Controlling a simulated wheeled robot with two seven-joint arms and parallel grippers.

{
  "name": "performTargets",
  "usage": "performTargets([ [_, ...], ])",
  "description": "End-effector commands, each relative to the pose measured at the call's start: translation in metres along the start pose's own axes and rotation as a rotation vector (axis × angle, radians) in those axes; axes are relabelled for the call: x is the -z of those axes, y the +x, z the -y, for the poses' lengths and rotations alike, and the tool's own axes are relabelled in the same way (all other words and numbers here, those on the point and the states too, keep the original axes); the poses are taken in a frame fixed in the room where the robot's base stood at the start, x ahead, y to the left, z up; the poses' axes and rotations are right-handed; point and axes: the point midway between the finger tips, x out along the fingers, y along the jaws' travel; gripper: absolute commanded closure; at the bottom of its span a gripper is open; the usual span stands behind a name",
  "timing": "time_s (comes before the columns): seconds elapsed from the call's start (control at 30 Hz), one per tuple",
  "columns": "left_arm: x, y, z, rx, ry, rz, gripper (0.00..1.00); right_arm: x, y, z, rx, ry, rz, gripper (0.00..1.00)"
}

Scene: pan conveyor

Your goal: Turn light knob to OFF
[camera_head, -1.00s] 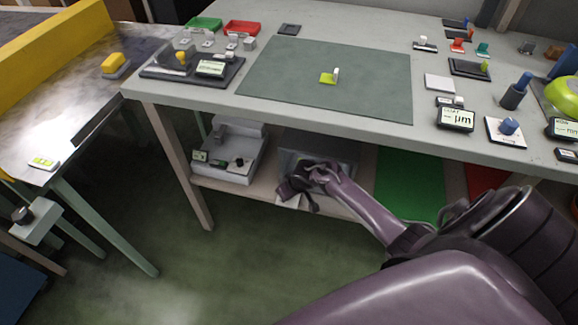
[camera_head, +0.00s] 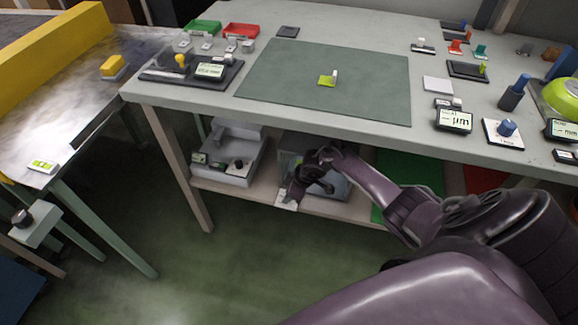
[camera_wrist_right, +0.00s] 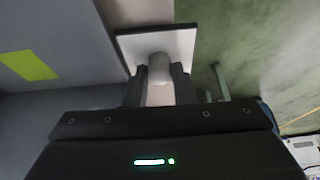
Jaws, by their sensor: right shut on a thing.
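A white square plate (camera_wrist_right: 178,45) with a pale rounded knob (camera_wrist_right: 160,65) shows in the right wrist view. My right gripper (camera_wrist_right: 160,80) is shut on this knob, with one dark finger on each side. In the head view my right gripper (camera_head: 296,190) is at the front edge of the lower shelf under the table, and the plate (camera_head: 287,203) shows partly below it. The fingers hide the knob there. Any marking for OFF on the plate cannot be read. My left gripper is not in view.
A grey box (camera_head: 287,160) stands on the lower shelf (camera_head: 240,194) just behind my right gripper. A white device (camera_head: 225,165) stands left of it. The tabletop (camera_head: 190,103) overhangs the shelf. The floor (camera_head: 220,265) in front is free.

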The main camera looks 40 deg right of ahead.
Motion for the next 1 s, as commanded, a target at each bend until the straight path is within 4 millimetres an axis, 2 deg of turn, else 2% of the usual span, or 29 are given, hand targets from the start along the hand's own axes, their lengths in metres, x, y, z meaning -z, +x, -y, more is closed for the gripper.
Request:
performTargets([
  [0.5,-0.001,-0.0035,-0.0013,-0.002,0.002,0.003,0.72,-0.0013,0.0002,0.0001,0.007,-0.015,0.004,1.0],
  [0.53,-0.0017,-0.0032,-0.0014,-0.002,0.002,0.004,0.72,-0.0013,0.0002,0.0001,0.007,-0.014,0.003,0.73],
  [0.67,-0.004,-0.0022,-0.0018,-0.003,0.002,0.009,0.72,-0.0009,0.0002,0.0,0.006,-0.014,0.003,0.56],
  [1.0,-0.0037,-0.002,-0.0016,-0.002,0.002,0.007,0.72,-0.0002,0.0,0.0,0.006,-0.015,0.001,0.55],
])
